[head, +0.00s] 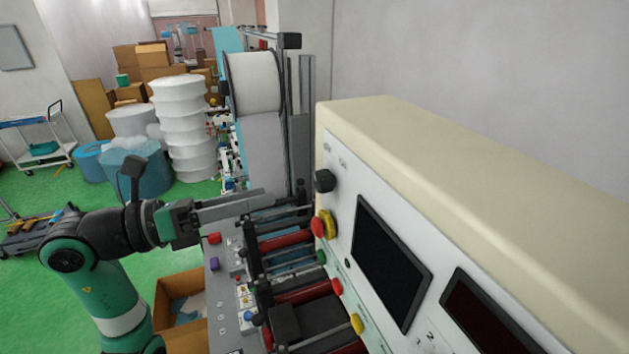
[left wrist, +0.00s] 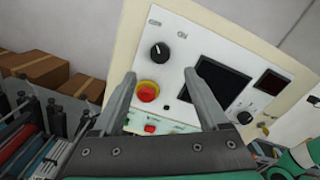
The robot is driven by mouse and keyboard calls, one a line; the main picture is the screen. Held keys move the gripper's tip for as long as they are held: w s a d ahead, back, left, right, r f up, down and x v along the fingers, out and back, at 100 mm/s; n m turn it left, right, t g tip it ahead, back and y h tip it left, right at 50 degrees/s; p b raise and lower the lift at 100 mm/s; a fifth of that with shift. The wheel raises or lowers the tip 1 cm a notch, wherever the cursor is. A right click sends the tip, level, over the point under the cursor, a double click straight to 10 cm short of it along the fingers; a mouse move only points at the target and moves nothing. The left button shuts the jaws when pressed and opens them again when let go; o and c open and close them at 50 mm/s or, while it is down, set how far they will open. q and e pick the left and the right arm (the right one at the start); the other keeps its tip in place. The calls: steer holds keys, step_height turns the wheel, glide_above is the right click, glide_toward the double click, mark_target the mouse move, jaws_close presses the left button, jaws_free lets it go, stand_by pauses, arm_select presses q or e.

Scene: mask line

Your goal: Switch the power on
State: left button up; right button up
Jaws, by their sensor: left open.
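A control panel (head: 345,230) fills the right of the head view, and its white face (left wrist: 185,60) shows tilted in the left wrist view. A black rotary knob (head: 324,181) sits at its upper left, below two small labels. In the left wrist view the knob (left wrist: 159,50) has a pale mark pointing roughly upward. A red mushroom button (head: 318,227) with a yellow collar is below it. My left gripper (head: 264,201) is open and empty, apart from the panel. In the left wrist view its fingertips (left wrist: 160,75) frame the knob and red button. My right gripper is not visible.
Two dark screens (head: 388,260) are on the panel. Smaller red, green and yellow buttons (head: 337,287) lie lower. Machine rollers (head: 290,240) run beside the panel, and a large white roll (head: 255,82) stands behind. An open cardboard box (head: 180,297) is below my left arm.

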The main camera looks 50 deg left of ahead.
mark_target(317, 183)
arm_select(q)
steer(key=p+x, duration=0.2)
steer(key=x, duration=0.8)
steer(key=shift+w+d, duration=0.1)
steer(key=shift+c, duration=0.4)
jaws_close()
